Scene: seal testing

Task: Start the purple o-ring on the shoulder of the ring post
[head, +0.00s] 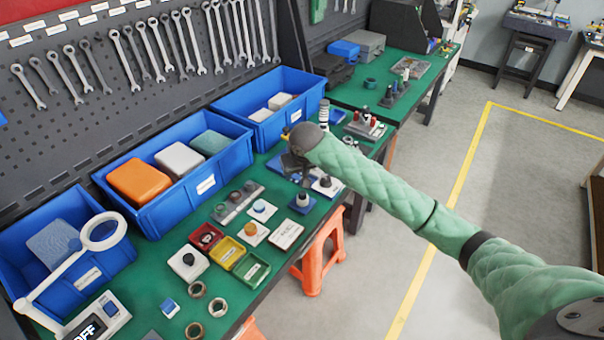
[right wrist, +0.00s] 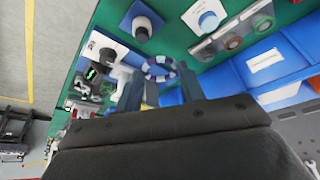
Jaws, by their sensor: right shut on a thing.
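My right gripper (head: 297,174) is over the back right part of the green bench, its fingers mostly hidden in the head view. In the right wrist view its two fingers (right wrist: 160,82) are shut on the purple o-ring (right wrist: 158,68), which looks purple-blue with pale patches. The ring is at the fingertips; I cannot make it out in the head view. A dark post on a blue base (right wrist: 142,30) and a dark post on a white base (right wrist: 106,52) stand beyond it. I cannot tell which is the ring post, nor whether the ring touches either. My left gripper is not in view.
Blue bins (head: 238,150) line the back of the bench (head: 150,262). A white block with a blue knob (head: 262,210), a grey fixture strip (head: 238,203) and red, yellow and green trays (head: 252,270) stand nearby. Loose rings (head: 217,307) lie at the front. The floor on the right is clear.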

